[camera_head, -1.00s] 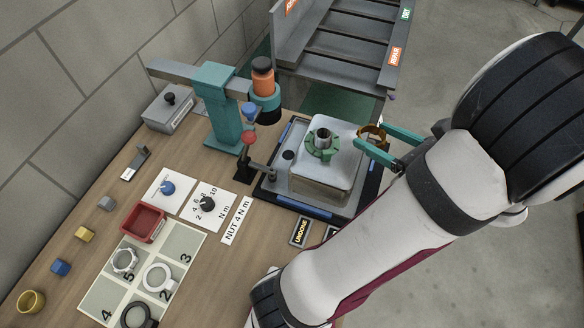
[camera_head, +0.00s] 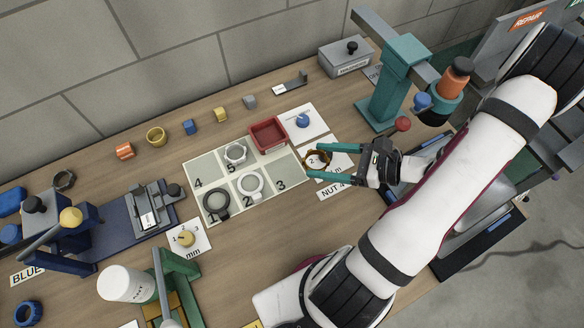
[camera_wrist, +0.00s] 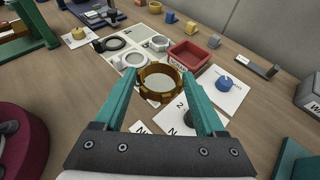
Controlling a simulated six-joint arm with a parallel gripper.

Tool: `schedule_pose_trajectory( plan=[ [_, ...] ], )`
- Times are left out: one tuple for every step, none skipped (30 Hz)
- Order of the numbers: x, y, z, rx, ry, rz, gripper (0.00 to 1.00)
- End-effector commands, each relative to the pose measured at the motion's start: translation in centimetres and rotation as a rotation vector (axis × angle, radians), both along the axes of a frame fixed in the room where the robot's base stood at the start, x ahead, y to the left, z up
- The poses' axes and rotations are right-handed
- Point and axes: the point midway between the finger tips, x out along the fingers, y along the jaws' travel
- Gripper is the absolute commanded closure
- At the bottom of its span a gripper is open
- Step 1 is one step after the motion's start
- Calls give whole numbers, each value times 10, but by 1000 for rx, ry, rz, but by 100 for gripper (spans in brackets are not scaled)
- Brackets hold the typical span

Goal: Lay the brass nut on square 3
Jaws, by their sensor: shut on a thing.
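My gripper (camera_head: 313,162) has teal fingers and is shut on the brass nut (camera_head: 318,157), a brown-gold ring. In the wrist view the brass nut (camera_wrist: 160,84) sits between the fingertips, above the table. In the head view it is over the dial card, just right of the numbered mat (camera_head: 196,161). Square 3 (camera_head: 284,172) is the mat's right square in the near row, bare and left of the nut. Square 2 holds a white ring (camera_head: 250,186), square 1 a dark ring (camera_head: 216,204), and square 5 a pale nut (camera_head: 235,154). Square 4 is bare.
A red tray (camera_head: 268,134) stands at the mat's back right corner. A teal press (camera_head: 393,95) with a red-knobbed lever stands to the right. A blue fixture (camera_head: 135,225) and a white bottle (camera_head: 121,283) stand left. Small coloured blocks line the back.

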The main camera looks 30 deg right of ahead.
Motion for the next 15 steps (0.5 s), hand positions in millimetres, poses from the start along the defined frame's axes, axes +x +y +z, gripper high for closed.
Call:
schedule_pose_trajectory(
  plan=[
    [10, 14, -9, 9, 4, 8, 89],
    [17, 20, -15, 7, 4, 6, 89],
    [25, 28, -22, 7, 5, 6, 89],
    [30, 34, -27, 6, 4, 6, 89],
    [35, 39, -31, 5, 4, 5, 89],
    [41, 44, -36, 4, 4, 3, 89],
    [45, 47, -39, 3, 3, 3, 89],
    [47, 49, -41, 3, 3, 2, 89],
    [50, 51, -44, 2, 4, -1, 89],
    [51, 52, -48, 1, 3, -1, 89],
    [51, 53, -54, 3, 5, -2, 89],
    [52, 53, -63, 4, 5, -4, 89],
    [52, 53, -69, 4, 5, -4, 89],
    [52, 53, -75, 4, 5, -4, 89],
    [52, 52, -80, 2, 3, -4, 89]
  ],
)
